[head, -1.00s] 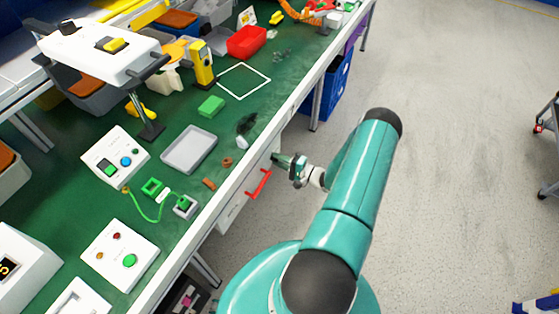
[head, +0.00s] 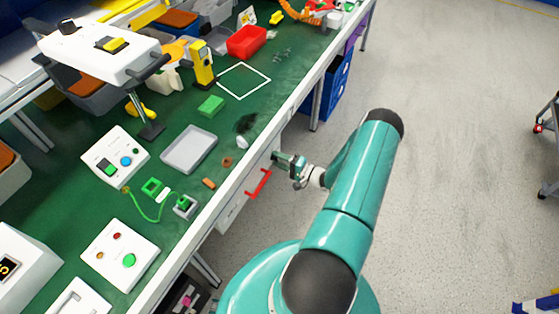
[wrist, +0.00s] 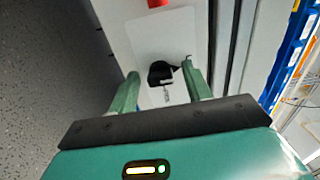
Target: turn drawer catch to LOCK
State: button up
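The drawer catch (wrist: 161,73) is a small black knob on the pale drawer front, seen in the wrist view. A small grey metal piece (wrist: 166,93) shows just below it. My gripper (wrist: 160,69) is open, with one green finger on each side of the catch. I cannot tell whether either finger touches it. No LOCK marking is readable.
The red handle also shows at the top of the wrist view (wrist: 157,3). The green bench top (head: 215,135) above the drawer holds a grey tray (head: 189,149), switch boxes and small parts. A blue crate (head: 330,85) stands under the bench.

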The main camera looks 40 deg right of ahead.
jog(key=v, duration=1.3)
jog(key=shift+s, duration=0.4)
jog(key=shift+r, duration=0.1)
